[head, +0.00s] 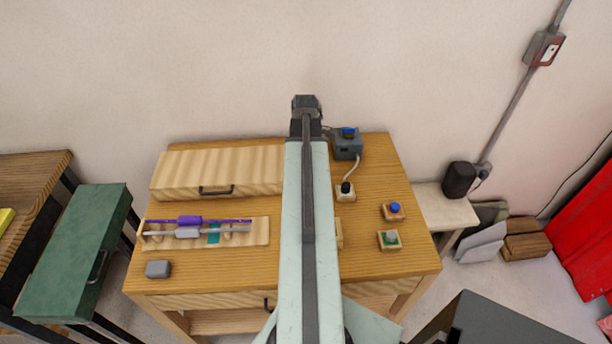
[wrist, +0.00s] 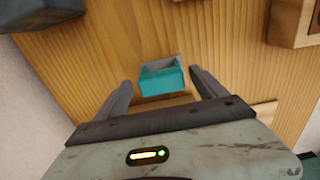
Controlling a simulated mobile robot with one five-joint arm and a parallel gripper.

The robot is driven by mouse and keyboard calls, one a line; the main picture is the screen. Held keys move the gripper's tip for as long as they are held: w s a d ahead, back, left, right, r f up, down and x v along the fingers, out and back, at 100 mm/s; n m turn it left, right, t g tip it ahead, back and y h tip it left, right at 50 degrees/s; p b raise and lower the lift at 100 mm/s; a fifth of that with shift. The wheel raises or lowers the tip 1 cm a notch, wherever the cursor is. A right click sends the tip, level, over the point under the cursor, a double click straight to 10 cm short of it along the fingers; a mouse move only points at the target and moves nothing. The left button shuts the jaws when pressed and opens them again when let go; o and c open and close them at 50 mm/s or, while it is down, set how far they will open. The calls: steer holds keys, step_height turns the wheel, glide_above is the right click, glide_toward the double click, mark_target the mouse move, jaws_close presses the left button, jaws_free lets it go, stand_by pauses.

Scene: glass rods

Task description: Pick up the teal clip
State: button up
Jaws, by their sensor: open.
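The teal clip (wrist: 161,80), a small box-like piece with a grey hollow top, lies on the wooden surface in the wrist view. My gripper (wrist: 162,86) is open, with one finger on each side of the clip and a gap at both sides. I cannot tell how far above the surface the fingertips are. In the head view my arm covers the middle of the table, and this clip does not show there. A teal patch (head: 214,235) shows on the rod rack at the left; I cannot tell what it is.
The wooden table (head: 300,272) carries a ribbed wooden box (head: 217,171), a rack (head: 261,231) with purple and grey rods, a grey block (head: 158,269), a blue-grey device (head: 347,146) and small button blocks (head: 394,211) at the right. The wall is close behind.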

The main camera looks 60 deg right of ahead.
step_height(320, 180, down, 4)
steer(key=shift+r+b, duration=0.2)
steer(key=shift+b, duration=0.9)
steer(key=shift+r, duration=0.2)
steer(key=shift+c, duration=0.3)
steer(key=c, duration=1.4)
steer(key=shift+r+p, duration=0.1)
steer(key=shift+p, duration=0.2)
step_height(320, 180, up, 10)
steer(key=p, duration=1)
